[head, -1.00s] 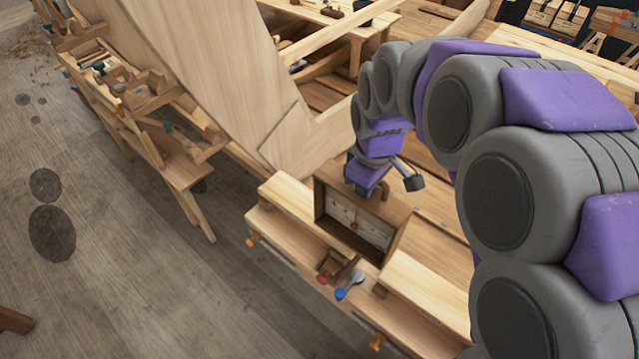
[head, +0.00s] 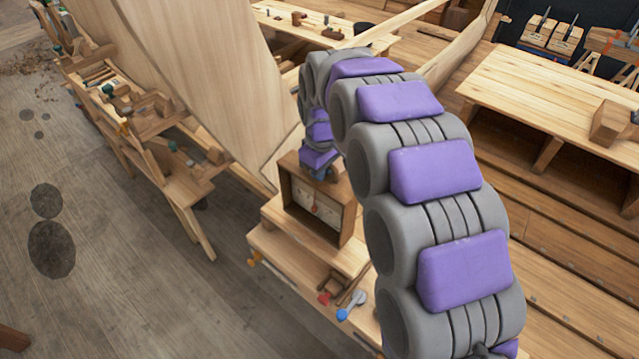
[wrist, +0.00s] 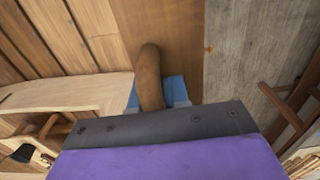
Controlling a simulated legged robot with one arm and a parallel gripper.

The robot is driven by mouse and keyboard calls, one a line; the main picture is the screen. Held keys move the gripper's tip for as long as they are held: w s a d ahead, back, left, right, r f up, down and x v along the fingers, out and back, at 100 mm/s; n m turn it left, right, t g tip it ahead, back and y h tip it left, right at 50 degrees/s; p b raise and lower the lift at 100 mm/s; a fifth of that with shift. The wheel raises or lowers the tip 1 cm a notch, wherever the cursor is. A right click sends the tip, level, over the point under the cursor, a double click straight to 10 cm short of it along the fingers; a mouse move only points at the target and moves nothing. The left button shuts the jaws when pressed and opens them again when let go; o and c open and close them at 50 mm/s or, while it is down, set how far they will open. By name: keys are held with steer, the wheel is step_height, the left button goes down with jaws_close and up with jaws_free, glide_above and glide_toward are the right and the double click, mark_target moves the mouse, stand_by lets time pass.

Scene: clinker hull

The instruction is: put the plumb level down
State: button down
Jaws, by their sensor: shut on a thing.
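The plumb level (head: 313,208) is a brown wooden box with a pale dial face and an orange-red pointer. In the head view it is upright above the pale workbench (head: 345,256), at the hull's side. My gripper (head: 318,172) is at its top, shut on its brown handle. In the wrist view the rounded handle (wrist: 150,72) rises between the blue fingertips of my gripper (wrist: 158,95), with the wooden top beyond. I cannot tell whether the base touches the bench. My arm hides the bench's right part.
A lever with a blue knob (head: 350,306) and a red-ended tool lie at the bench's front. Pale hull planking (head: 215,75) rises behind on the left. A side bench with tools (head: 165,150) stands at left. The floor (head: 120,270) at left is open.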

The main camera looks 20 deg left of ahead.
steer(key=shift+w+a+f, duration=0.1)
steer(key=shift+a+f, duration=0.1)
steer(key=shift+f, duration=1.7)
steer(key=c, duration=1.1)
jaws_free()
step_height(320, 180, up, 11)
steer(key=shift+r, duration=0.6)
steer(key=shift+d, duration=0.15)
